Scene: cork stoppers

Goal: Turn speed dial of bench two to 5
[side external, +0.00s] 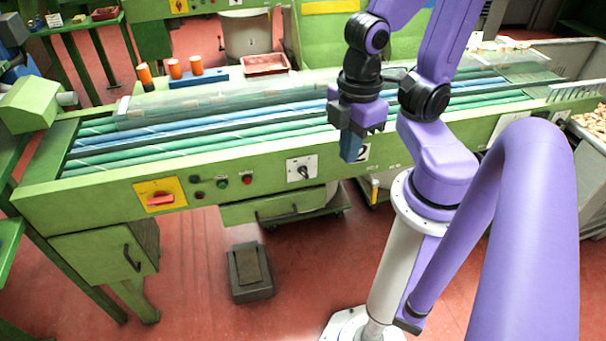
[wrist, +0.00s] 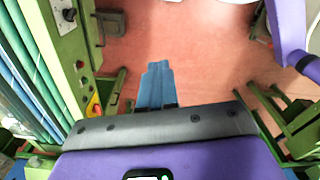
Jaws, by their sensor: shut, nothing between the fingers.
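The speed dial (side external: 303,171) is a black knob on a white square plate on the front panel of the green bench (side external: 95,205). It also shows at the upper left of the wrist view (wrist: 68,14). Its scale marks are too small to read. A sign with the number 2 (side external: 362,154) is on the panel to the right of the dial. My gripper (side external: 351,158) points down in front of that sign, right of and a little above the dial, apart from it. Its blue fingers (wrist: 157,72) are together and empty in the wrist view, over the red floor.
Left of the dial are a red button (side external: 247,179), a green button (side external: 222,183) and a red switch (side external: 160,199) on a yellow plate. A drawer (side external: 280,207) is below. Green and blue rollers run along the bench top. The floor in front is mostly clear.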

